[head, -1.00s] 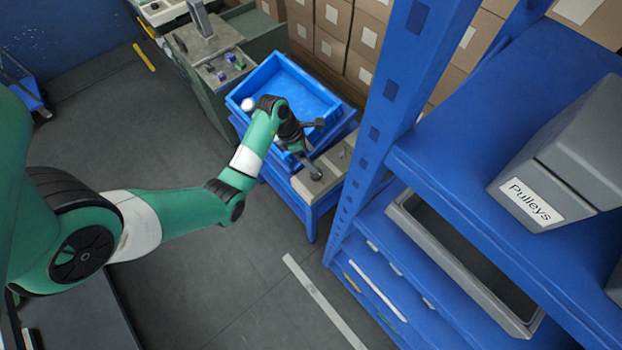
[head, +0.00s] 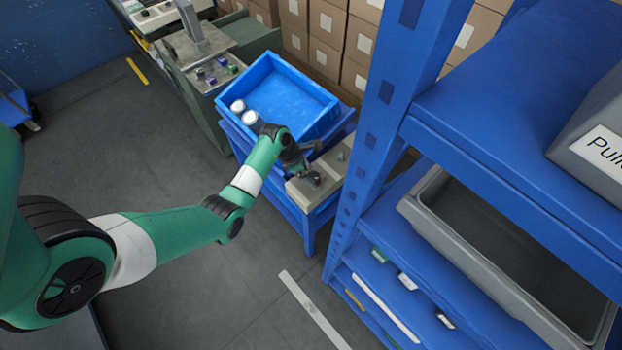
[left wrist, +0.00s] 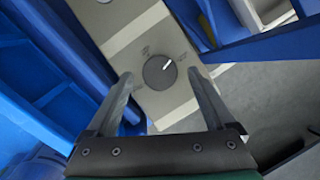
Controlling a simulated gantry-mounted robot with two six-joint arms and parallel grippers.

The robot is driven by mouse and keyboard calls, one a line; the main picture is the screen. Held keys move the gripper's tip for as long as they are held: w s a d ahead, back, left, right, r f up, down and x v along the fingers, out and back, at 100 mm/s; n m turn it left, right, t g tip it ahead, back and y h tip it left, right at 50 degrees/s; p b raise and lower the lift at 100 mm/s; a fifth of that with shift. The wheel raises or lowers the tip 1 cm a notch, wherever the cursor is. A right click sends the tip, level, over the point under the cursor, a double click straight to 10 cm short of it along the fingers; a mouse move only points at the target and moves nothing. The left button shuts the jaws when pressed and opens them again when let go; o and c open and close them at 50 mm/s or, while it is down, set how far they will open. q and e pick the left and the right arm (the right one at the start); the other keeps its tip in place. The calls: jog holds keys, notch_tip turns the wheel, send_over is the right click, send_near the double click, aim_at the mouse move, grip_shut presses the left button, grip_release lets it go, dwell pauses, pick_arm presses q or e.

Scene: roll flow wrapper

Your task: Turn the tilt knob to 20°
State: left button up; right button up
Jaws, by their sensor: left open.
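The tilt knob (left wrist: 160,72) is a round dark dial with a white pointer line, set on a beige panel (left wrist: 138,30) with small markings around it. In the left wrist view the pointer aims up and to the right; the markings are too small to read. My left gripper (left wrist: 164,88) is open, with its two fingers apart on either side of the knob in that view. I cannot tell whether they touch it. In the head view my left gripper (head: 306,176) is over the beige panel, hiding part of it. My right gripper is not in view.
A blue bin (head: 285,97) with white round items (head: 250,118) sits beside the panel. A blue shelf rack (head: 372,140) stands close on the right, with a grey tray (head: 425,197). A grey-green machine (head: 205,75) is behind left. The floor in front is open.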

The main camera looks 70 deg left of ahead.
pick_arm(q)
jog(key=shift+w+f, duration=0.25)
jog(key=shift+f, duration=0.4)
jog(key=shift+c, duration=0.2)
jog(key=c, duration=1.3)
jog(key=shift+r+m+p, duration=0.25)
jog(key=shift+m+p, duration=0.25)
jog(key=shift+p, duration=0.05)
jog(key=shift+m+h, duration=0.4)
jog(key=shift+f+m, duration=0.2)
jog(key=shift+m, duration=0.6)
